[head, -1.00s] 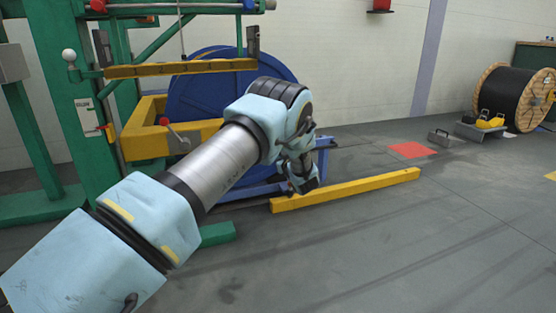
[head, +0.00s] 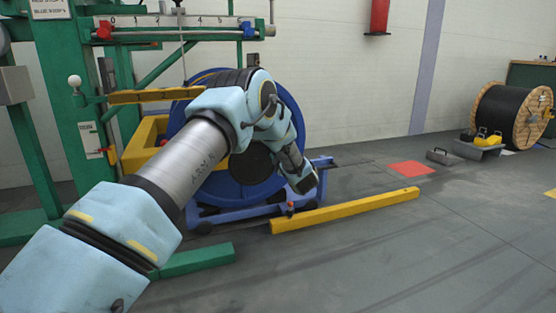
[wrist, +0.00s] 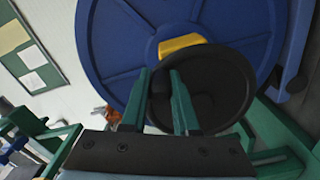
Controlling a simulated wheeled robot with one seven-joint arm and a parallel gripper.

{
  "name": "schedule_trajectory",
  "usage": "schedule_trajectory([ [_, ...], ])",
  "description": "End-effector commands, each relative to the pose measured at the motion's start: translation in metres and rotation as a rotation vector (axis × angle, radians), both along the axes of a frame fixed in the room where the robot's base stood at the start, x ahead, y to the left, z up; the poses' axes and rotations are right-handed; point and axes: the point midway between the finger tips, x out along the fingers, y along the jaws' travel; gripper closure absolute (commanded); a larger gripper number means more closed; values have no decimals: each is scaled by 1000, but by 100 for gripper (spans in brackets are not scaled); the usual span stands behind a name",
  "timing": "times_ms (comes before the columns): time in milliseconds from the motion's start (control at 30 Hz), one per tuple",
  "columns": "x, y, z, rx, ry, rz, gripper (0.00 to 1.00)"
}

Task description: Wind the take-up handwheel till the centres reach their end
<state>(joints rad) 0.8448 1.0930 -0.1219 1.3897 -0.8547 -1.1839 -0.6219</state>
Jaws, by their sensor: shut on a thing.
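A black dished handwheel (wrist: 225,80) fills the middle of the wrist view, in front of the big blue reel (wrist: 115,50). My gripper (wrist: 162,78) has its two green fingers at the left part of the handwheel, shut on it; the exact spot held is unclear. In the head view a black disc (head: 251,165) shows before the blue reel (head: 287,130), partly behind my arm. My gripper's fingers cannot be made out there. A numbered scale (head: 180,21) on the green frame carries a red marker (head: 104,30) and a blue marker (head: 248,30).
The green machine frame (head: 80,120) stands at the left, with yellow bars (head: 140,97). A yellow floor rail (head: 345,210) lies in front of the reel. A cable drum (head: 512,115) and a red floor mark (head: 405,168) are at the right. The front right floor is clear.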

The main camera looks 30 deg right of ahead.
Motion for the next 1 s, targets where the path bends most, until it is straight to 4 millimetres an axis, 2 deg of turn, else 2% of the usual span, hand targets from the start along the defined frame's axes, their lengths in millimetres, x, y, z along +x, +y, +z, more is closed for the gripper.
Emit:
schedule_trajectory([
  [500, 3, 30, 28, -487, 60, 0, 100],
  [1000, 7, 61, 38, -886, 107, 0, 100],
])
